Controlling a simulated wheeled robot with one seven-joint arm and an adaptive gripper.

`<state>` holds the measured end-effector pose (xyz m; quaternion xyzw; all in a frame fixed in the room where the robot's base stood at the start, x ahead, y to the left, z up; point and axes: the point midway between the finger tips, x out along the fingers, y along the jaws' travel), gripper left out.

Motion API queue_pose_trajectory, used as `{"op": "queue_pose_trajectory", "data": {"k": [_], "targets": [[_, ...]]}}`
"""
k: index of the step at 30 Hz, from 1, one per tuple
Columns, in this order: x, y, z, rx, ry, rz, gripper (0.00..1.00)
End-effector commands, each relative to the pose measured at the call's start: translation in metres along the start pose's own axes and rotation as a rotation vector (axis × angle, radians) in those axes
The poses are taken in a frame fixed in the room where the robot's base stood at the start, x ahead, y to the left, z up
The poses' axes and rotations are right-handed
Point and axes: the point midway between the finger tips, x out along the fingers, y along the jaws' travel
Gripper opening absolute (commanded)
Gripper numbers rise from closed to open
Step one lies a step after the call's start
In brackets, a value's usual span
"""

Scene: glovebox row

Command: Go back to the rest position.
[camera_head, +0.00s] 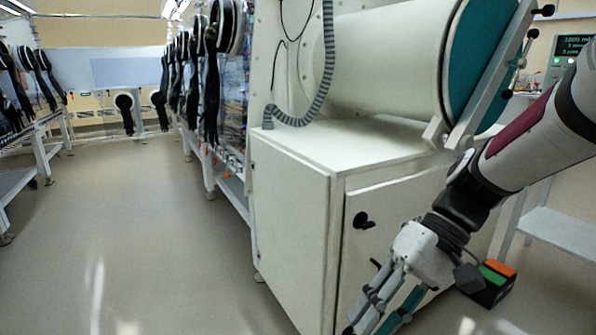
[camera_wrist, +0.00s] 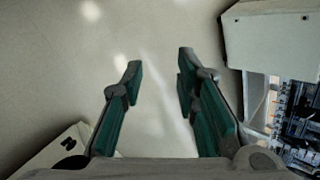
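My gripper (camera_wrist: 160,63) is open, with its two green-padded fingers well apart in the wrist view. Nothing is between them; only pale floor shows beyond the tips. In the head view my arm reaches in from the right, and my gripper (camera_head: 378,312) points down to the lower left, in front of the white cabinet's door. The fingertips are cut off or hard to see at the bottom edge there. I see no held object.
A white cabinet (camera_head: 290,225) with black handles stands close beside my gripper, carrying a large white cylinder (camera_head: 385,60) with a teal end. A black box with green and orange tops (camera_head: 490,284) is behind my gripper. The floor (camera_head: 140,230) at left is clear between glovebox rows.

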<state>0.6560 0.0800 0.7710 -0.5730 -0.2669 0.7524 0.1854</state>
Motion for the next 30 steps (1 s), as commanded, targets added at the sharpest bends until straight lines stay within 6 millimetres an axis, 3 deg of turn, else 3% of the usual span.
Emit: {"op": "queue_pose_trajectory", "data": {"k": [6, 15, 28, 30], "targets": [[-0.006, -0.005, 0.069, 0.030, 0.025, 0.218, 0.28], [-0.009, 0.013, 0.147, 0.094, 0.132, 0.473, 0.28], [-0.011, 0.046, 0.201, 0.156, 0.292, 0.657, 0.28], [-0.024, 0.036, 0.199, 0.153, 0.294, 0.653, 0.28]]}}
